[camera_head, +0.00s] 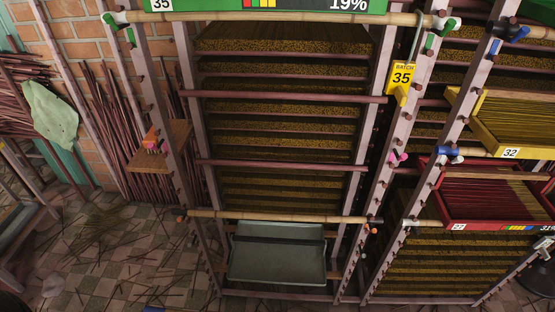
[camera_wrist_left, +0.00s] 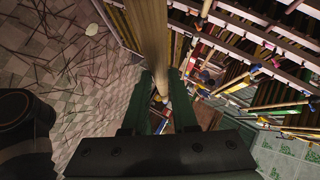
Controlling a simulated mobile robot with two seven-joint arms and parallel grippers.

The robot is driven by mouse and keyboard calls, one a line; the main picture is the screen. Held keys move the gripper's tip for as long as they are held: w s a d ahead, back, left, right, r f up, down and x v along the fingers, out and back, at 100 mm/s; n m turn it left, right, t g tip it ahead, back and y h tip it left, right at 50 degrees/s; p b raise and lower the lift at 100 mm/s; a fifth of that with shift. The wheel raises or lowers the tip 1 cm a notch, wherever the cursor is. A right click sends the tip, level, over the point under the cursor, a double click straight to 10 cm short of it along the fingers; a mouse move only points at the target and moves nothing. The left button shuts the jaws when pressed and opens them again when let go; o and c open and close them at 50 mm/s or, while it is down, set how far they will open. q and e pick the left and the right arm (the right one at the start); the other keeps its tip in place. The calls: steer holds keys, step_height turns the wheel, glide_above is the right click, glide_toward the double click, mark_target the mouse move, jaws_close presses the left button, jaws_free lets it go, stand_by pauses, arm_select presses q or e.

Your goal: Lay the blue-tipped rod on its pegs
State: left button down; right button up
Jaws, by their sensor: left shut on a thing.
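My left gripper (camera_wrist_left: 165,92) shows in the left wrist view, its two dark green fingers shut on a tan wooden rod (camera_wrist_left: 149,38). The rod runs from the fingers to the top edge of that view, where its far end is cut off. I cannot see a blue tip on it there. In the head view, a small blue piece (camera_head: 152,309) is cut off at the bottom edge; I cannot tell what it belongs to. A blue peg (camera_head: 495,47) and a blue rod end (camera_head: 517,34) show at the upper right. A blue and white piece (camera_head: 447,151) sits lower on the right upright.
A green-ended rod (camera_head: 270,16) crosses the rack top. An orange-ended rod (camera_head: 280,217) crosses lower, above a grey tray (camera_head: 278,282). Yellow (camera_head: 483,138) and red (camera_head: 447,208) trays stand at right. Loose sticks lie on the tiled floor (camera_head: 105,270) at left.

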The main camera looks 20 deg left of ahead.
arm_select(q)
steer(key=shift+s+d+f, duration=0.1)
steer(key=shift+s+d, duration=0.15)
